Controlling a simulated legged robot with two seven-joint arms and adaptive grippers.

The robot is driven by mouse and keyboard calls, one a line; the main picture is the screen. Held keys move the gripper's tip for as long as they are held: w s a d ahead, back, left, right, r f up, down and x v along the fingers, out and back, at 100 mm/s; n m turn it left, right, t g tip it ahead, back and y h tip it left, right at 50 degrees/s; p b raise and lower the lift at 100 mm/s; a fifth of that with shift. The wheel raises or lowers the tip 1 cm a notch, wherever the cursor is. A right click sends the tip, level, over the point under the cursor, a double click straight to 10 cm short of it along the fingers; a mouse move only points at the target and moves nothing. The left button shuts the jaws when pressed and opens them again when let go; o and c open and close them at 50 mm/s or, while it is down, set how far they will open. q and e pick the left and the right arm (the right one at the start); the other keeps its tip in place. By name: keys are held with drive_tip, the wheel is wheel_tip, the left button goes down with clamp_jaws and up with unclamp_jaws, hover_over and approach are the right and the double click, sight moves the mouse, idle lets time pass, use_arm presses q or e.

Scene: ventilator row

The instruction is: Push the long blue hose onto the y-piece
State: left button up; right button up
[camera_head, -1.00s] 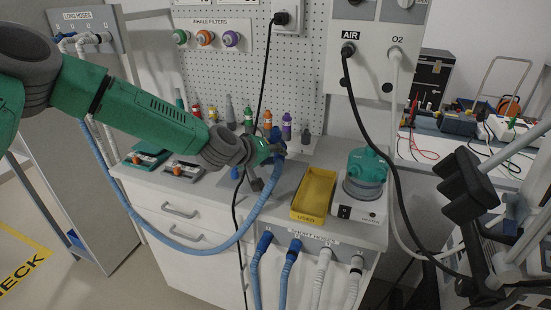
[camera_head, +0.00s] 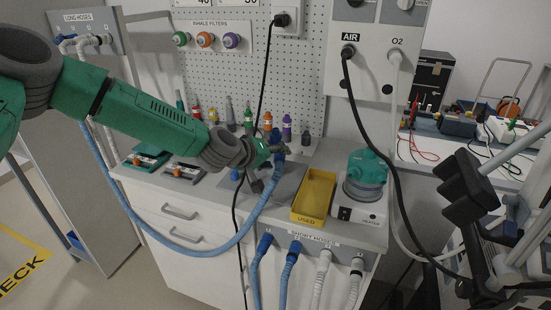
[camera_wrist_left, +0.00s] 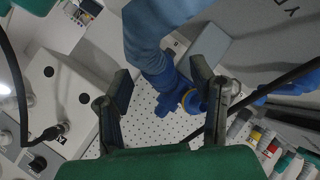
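The long blue hose (camera_head: 233,240) hangs in a loop from the left and rises to my left gripper (camera_head: 268,165) above the counter. In the left wrist view, the hose (camera_wrist_left: 150,35) comes down from the top to a dark blue cuff. How deep the cuff sits is hidden. My left gripper (camera_wrist_left: 160,85) is open, its fingers apart on either side of the hose end, with a gap at the left finger.
A yellow tray (camera_head: 313,198) and a heater with a teal top (camera_head: 365,178) stand right of the gripper. Coloured connectors stand behind it. Short hoses (camera_head: 289,265) hang at the counter front. A black cable (camera_head: 259,90) runs down close to the gripper.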

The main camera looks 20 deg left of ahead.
use_arm(q)
drive_tip(key=shift+s+a+r, duration=0.1)
drive_tip(key=shift+s, duration=0.05)
drive_tip(key=v, duration=1.1)
drive_tip(key=s+d+f+m+g+y+b, duration=0.1)
drive_tip(key=s+f+m+g, duration=0.15)
drive_tip(key=s+f, duration=0.7)
drive_tip(key=s+d+f+m+g+y+b, duration=0.1)
drive_tip(key=s+d+f+g+b, duration=0.15)
drive_tip(key=s+f, duration=0.65)
drive_tip(key=s+a+f+m+g+y+b, duration=0.1)
drive_tip(key=s+a+f+g, duration=0.1)
drive_tip(key=s+f, duration=0.5)
drive_tip(key=s+a+f+m+g+y+b, duration=0.1)
drive_tip(key=s+a+f+m+g, duration=0.1)
drive_tip(key=s+a+f, duration=0.3)
drive_tip(key=s+f+g, duration=0.1)
drive_tip(key=s+f, duration=0.2)
drive_tip(key=s, duration=0.4)
drive_tip(key=shift+s+f+y, duration=0.25)
drive_tip(key=shift+s+y, duration=0.15)
